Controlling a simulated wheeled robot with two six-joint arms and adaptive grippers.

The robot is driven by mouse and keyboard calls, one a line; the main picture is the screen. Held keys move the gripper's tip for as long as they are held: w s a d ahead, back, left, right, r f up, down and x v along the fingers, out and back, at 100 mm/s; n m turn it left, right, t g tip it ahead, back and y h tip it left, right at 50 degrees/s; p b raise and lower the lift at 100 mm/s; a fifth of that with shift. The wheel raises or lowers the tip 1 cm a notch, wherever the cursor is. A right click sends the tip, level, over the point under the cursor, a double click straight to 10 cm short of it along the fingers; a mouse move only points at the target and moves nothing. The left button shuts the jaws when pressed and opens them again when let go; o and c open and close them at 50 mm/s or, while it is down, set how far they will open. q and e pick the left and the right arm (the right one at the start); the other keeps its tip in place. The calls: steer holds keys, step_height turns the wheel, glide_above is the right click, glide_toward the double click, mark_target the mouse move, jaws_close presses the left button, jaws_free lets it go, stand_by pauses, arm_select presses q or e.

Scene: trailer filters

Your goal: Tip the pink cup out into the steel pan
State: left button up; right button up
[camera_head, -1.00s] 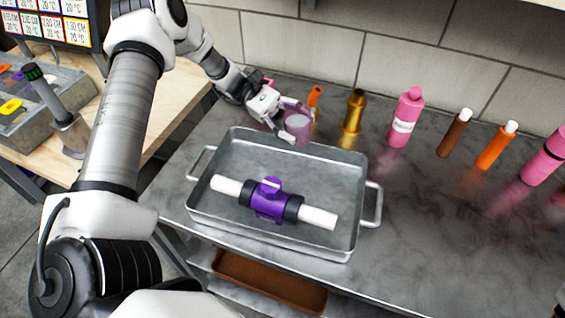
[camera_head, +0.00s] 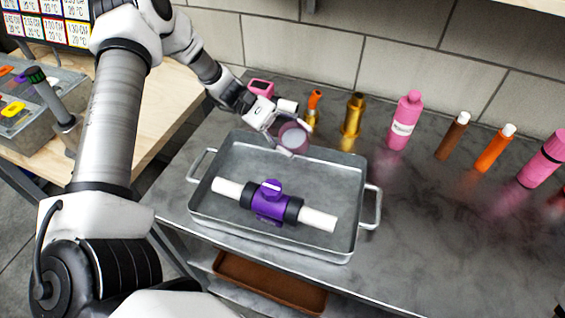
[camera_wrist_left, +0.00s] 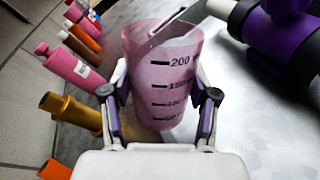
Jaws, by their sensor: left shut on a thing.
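The pink cup (camera_head: 292,137) is translucent, with black volume marks that show in the left wrist view (camera_wrist_left: 165,85). My left gripper (camera_head: 282,142) is shut on it, one finger on each side. The cup is held over the back edge of the steel pan (camera_head: 340,165), its mouth tilted toward the head camera. Something pale shows inside the cup; I cannot tell how much. The steel pan is a rectangular tray with side handles. A purple valve (camera_head: 270,204) with white pipe ends lies in it. My right gripper is not in view.
A brass nozzle (camera_head: 352,116), an orange bottle (camera_head: 313,108), a pink bottle (camera_head: 404,122) and several other bottles stand along the back wall. A small pink item (camera_head: 261,87) sits behind my left gripper.

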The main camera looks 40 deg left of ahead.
arm_select(q)
steer(key=shift+s+d+f+m, duration=0.1)
steer(key=shift+s+f+m, duration=0.2)
steer(key=shift+f+m, duration=0.1)
steer(key=shift+s+r+m+t+y, duration=0.15)
steer(key=shift+m+t+y, duration=0.25)
steer(key=shift+m, duration=0.2)
stand_by(0.7)
steer(key=shift+r+m+t+p, duration=0.35)
steer(key=shift+m+t+p, duration=0.05)
steer(key=shift+m+p, duration=0.2)
stand_by(0.6)
steer(key=shift+f+m+t+y, duration=0.3)
steer(key=shift+m+y, duration=0.1)
steer(key=shift+m, duration=0.3)
stand_by(0.9)
steer(key=shift+s+r+m+t, duration=0.1)
steer(key=shift+r+m+t, duration=0.2)
steer(key=shift+r+m, duration=0.15)
stand_by(1.1)
steer(key=shift+s+d+f+m+t+y+b, duration=0.25)
steer(key=shift+s+f+m+t+y+b, duration=0.15)
steer(key=shift+s+m+b, duration=0.25)
stand_by(1.0)
